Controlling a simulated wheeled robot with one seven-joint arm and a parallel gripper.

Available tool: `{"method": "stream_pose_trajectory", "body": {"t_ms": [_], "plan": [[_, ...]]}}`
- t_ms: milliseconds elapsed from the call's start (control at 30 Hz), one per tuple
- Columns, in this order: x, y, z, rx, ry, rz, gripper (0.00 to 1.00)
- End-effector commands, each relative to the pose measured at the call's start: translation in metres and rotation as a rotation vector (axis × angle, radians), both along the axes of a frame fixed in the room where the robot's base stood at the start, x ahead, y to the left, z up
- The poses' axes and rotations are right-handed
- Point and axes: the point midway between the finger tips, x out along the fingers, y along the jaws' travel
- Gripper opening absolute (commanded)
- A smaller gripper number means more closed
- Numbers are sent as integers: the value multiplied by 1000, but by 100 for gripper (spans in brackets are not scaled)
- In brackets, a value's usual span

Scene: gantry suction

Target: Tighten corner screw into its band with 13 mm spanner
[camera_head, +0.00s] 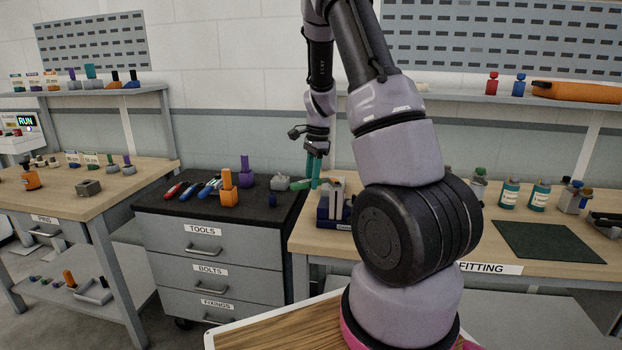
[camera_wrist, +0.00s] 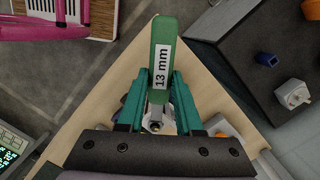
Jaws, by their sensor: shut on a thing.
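My gripper (camera_head: 314,172) has teal fingers and points down near the left end of the fitting bench. It is shut on the green 13 mm spanner (camera_head: 301,184), which sticks out to the left in the head view. In the wrist view the spanner's labelled handle (camera_wrist: 163,45) lies between the fingers (camera_wrist: 158,92) and points up the picture. Close beside the gripper stands a fixture of grey blocks on a dark blue base (camera_head: 328,212). Metal parts (camera_wrist: 155,126) show below the fingers in the wrist view. I cannot make out the corner screw or whether the spanner touches it.
Bottles (camera_head: 509,192) and a dark green mat (camera_head: 548,241) occupy the fitting bench (camera_head: 470,243) at right.

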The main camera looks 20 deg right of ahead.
Motion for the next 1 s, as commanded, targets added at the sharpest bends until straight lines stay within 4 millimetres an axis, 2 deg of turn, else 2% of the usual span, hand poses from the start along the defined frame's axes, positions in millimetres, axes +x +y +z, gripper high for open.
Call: {"method": "stream_pose_trajectory", "body": {"t_ms": [433,1000], "plan": [[0,0,3,0,-1,8,0],[0,1,22,0,-2,9,0]]}}
